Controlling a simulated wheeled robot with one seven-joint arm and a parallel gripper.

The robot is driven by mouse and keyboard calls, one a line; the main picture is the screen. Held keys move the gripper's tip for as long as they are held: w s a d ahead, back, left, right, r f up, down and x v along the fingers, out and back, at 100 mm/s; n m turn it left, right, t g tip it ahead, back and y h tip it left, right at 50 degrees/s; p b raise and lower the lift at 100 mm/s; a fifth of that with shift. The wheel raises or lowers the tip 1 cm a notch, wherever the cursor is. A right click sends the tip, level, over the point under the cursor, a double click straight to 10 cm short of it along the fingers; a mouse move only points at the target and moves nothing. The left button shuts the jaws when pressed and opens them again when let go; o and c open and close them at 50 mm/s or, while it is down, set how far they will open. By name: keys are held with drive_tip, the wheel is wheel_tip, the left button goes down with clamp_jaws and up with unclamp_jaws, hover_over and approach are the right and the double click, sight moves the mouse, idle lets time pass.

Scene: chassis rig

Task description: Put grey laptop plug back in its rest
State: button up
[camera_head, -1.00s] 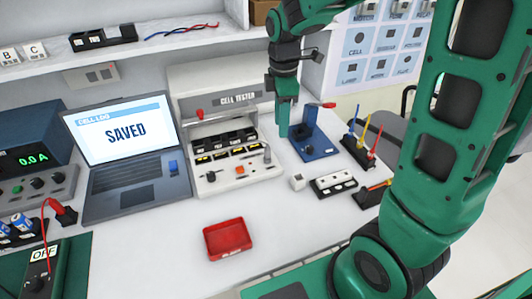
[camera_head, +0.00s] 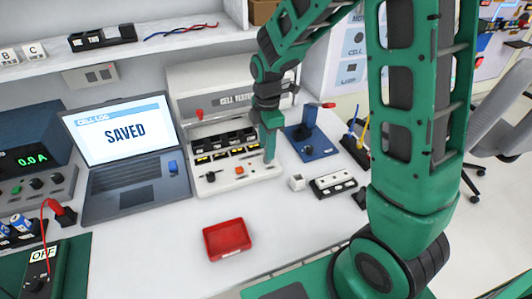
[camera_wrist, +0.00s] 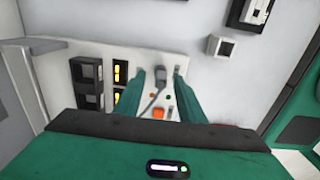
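A small grey plug (camera_wrist: 160,76) with a dark cable stands at the right end of the white cell tester (camera_head: 213,188). I take it for the laptop plug. In the wrist view it shows between the two green fingers of my gripper (camera_wrist: 158,80), with gaps beside it. My gripper (camera_head: 269,155) is open and points down over the tester's right end, hiding the plug in the head view. A small white cube with a dark opening (camera_head: 297,182) sits on the table right of the tester; I cannot tell whether it is the rest. The laptop (camera_head: 135,198) is open, reading SAVED.
A blue stand (camera_head: 318,149) is behind and right of my gripper. A white block with black slots (camera_head: 332,186) lies beside the cube. A red tray (camera_head: 227,239) lies in front on clear white table. The tester's upright back panel (camera_head: 222,80) is close behind my arm.

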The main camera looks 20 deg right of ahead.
drive_tip(key=shift+f, duration=0.85)
clamp_jaws()
